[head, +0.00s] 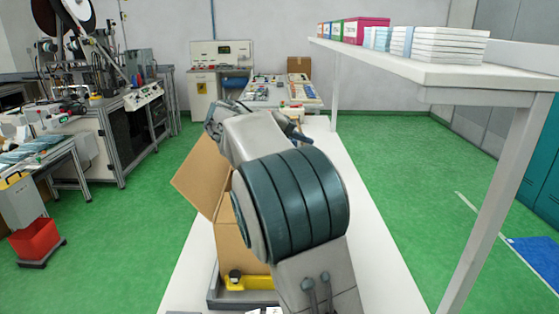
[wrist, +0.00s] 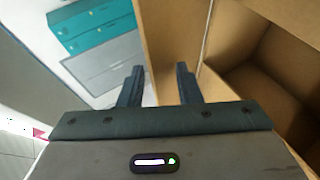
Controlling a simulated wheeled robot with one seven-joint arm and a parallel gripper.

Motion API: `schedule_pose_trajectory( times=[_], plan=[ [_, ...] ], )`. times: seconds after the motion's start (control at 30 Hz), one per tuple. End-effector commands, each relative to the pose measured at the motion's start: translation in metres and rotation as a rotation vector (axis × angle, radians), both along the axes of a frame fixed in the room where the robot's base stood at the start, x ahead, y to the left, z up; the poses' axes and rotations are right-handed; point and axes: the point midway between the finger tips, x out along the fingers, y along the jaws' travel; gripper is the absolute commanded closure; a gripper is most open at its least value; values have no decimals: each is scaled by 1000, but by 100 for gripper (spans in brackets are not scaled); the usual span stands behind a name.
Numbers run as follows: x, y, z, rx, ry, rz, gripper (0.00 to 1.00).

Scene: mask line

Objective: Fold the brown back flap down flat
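An open brown cardboard box (head: 232,240) stands on the white bench, largely hidden behind my arm in the head view. One brown flap (head: 198,177) sticks out from its left side, tilted. In the wrist view the box's open interior (wrist: 270,85) is at the right, and an upright brown panel (wrist: 172,35), apparently the back flap, rises beside it. My gripper (wrist: 160,68) is open, its two fingers apart. The panel's edge shows between the fingers; the right finger overlaps the panel. I cannot tell whether they touch.
The box sits at a grey tray-like fixture (head: 214,299) with a yellow clamp (head: 250,283). A white shelf (head: 440,72) with packs and boxes stands above the bench at the right. The white bench (head: 365,255) is bare right of my arm. Machinery (head: 110,110) stands at the left.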

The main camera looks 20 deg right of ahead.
Motion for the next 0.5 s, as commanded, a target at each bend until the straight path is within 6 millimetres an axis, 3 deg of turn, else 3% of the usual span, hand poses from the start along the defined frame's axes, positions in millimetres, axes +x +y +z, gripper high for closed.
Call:
schedule_pose_trajectory(
  times=[0.2, 0.5],
  plan=[
    [-20, -30, 21, 0, 0, -1, 69],
    [-27, -41, 29, 0, 1, 2, 69]
  ],
)
